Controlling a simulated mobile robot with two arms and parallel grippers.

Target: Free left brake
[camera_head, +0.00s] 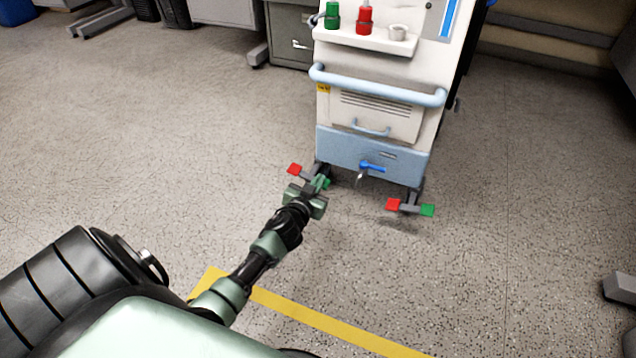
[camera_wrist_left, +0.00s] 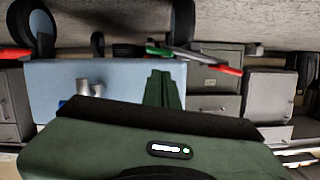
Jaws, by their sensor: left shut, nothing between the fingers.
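The left brake shows a red pedal (camera_head: 294,169) and a green pedal (camera_head: 326,183) low at the cart's left front wheel. In the left wrist view, which is upside down, its green pedal (camera_wrist_left: 157,50) and red pedal (camera_wrist_left: 224,69) lie just beyond the fingertips. My left gripper (camera_head: 317,183) is shut and empty, close to the green pedal; its closed fingers (camera_wrist_left: 163,75) point at the brake. I cannot tell whether they touch it. The gripper partly hides the brake's middle in the head view. My right gripper is not in view.
The pale medical cart (camera_head: 372,150) has a blue handle bar (camera_head: 375,87) and a blue lever (camera_head: 371,167) at the front. The right brake has a red pedal (camera_head: 393,205) and a green pedal (camera_head: 427,210). Open speckled floor (camera_head: 150,150) lies left; a yellow line (camera_head: 320,320) crosses in front.

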